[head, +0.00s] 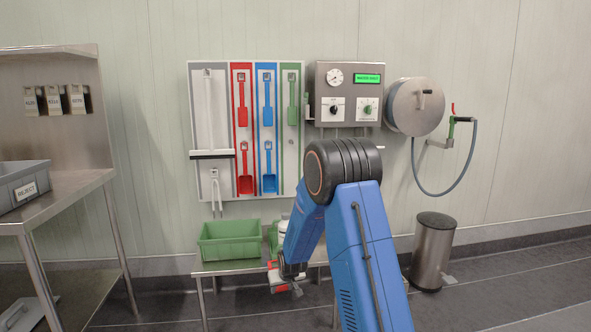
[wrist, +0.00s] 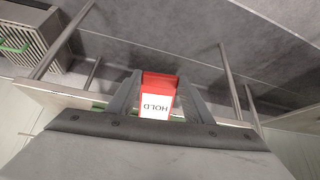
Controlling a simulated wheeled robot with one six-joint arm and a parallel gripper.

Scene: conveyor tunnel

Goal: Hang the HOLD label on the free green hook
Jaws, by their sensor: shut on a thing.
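The HOLD label (wrist: 156,104) is red with a white panel and sits between the two fingers of my gripper (wrist: 160,92) in the wrist view. My gripper is shut on it, and the lettering appears upside down there. In the head view my gripper (head: 288,284) hangs low in front of the steel bench, with the red and white label (head: 276,277) at its tip. The tool board (head: 221,190) on the wall has grey, red, blue and green strips. A green tool (head: 292,101) hangs on the green strip (head: 290,150). I cannot make out a free green hook.
A green crate (head: 228,240) stands on the low steel bench (head: 240,268). A control box (head: 345,72), hose reel (head: 415,107) and steel bin (head: 433,250) are at the right. A grey REJECT crate (head: 22,185) stands on the left table (head: 75,185). Floor between table and bench is open.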

